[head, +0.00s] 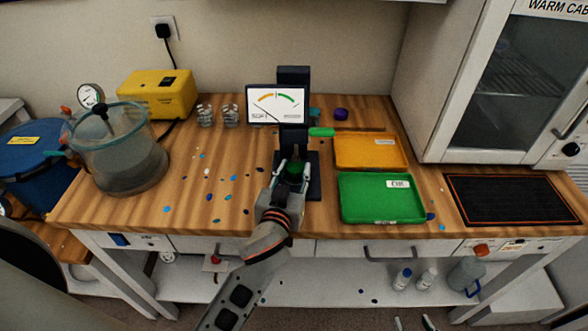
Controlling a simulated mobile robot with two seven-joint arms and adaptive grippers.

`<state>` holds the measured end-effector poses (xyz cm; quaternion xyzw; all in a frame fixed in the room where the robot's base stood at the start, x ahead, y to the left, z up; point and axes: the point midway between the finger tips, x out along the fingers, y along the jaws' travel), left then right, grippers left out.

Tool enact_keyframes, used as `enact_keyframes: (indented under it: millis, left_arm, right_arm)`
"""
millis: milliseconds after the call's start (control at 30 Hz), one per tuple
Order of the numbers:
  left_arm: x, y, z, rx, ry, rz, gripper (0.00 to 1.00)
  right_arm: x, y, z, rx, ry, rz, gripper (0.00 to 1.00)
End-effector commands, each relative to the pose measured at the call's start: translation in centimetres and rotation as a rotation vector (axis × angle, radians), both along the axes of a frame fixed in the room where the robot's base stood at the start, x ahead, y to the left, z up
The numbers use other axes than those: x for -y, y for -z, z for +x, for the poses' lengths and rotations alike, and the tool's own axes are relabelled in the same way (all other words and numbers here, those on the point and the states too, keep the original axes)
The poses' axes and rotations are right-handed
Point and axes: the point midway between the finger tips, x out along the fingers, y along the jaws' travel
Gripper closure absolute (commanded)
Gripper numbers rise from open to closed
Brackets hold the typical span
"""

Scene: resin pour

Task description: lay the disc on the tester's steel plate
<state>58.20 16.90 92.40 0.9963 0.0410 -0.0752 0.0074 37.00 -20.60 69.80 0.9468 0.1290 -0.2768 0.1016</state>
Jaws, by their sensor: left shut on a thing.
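The tester (294,78) is a dark column with a dial screen (276,105) and a dark base (314,185), standing at the middle of the bench. My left gripper (293,170) is shut on a small dark green disc (297,171) over the tester's base, below the screen. The gripper and disc hide the steel plate, so I cannot tell whether the disc touches it. My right gripper (413,323) shows only its fingertips at the bottom edge, apart and with nothing seen between them.
A green tray (381,219) and an orange tray (340,136) lie right of the tester. A black mat (508,200) lies before the warm cabinet (510,90). A glass pot (118,150) and yellow box (157,93) stand left. Small blue specks dot the bench.

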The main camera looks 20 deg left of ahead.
Motion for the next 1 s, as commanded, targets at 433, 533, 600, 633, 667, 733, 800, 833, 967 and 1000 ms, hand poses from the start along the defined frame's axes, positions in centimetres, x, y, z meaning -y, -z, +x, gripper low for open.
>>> enact_keyframes:
  millis: [433, 533, 600, 633, 667, 733, 800, 833, 967, 1000]
  left_arm:
    - [0.2, 0.6, -0.2, 0.001, 0.0, -0.002, 0.91]
    - [0.1, 0.4, -0.2, 0.001, 0.0, -0.001, 0.5]
    - [0.1, 0.4, -0.2, 0.001, 0.0, -0.001, 0.5]
    - [0.1, 0.4, -0.2, 0.001, 0.0, -0.001, 0.5]
    - [0.1, 0.4, -0.2, 0.001, 0.0, -0.001, 0.5]
    - [0.1, 0.4, -0.2, 0.001, 0.0, -0.001, 0.5]
    - [0.1, 0.4, -0.2, 0.001, 0.0, -0.001, 0.5]
    - [0.1, 0.4, -0.2, 0.001, 0.0, -0.001, 0.5]
    - [0.1, 0.0, -0.2, 0.001, 0.001, 0.0, 0.5]
    - [0.1, 0.0, -0.1, 0.001, 0.001, -0.001, 0.5]
  right_arm:
    - [-0.6, 0.7, -0.8, -0.008, -0.012, 0.004, 0.6]
    - [-0.5, 0.9, -0.9, -0.015, -0.013, 0.001, 0.6]
    - [-0.4, 1.0, -1.0, -0.016, -0.012, 0.0, 0.6]
    - [-0.4, 1.0, -1.0, -0.016, -0.012, 0.0, 0.6]
    - [-0.4, 1.0, -0.9, -0.016, -0.012, 0.0, 0.6]
    - [-0.4, 1.0, -0.9, -0.015, -0.011, 0.0, 0.6]
    - [-0.4, 0.9, -0.8, -0.014, -0.011, 0.0, 0.6]
    - [-0.4, 0.9, -0.8, -0.013, -0.012, 0.0, 0.6]
    - [-0.4, 0.4, -0.6, -0.01, -0.011, 0.0, 0.6]
    - [-0.4, 0.2, -0.5, -0.007, -0.011, 0.001, 0.6]
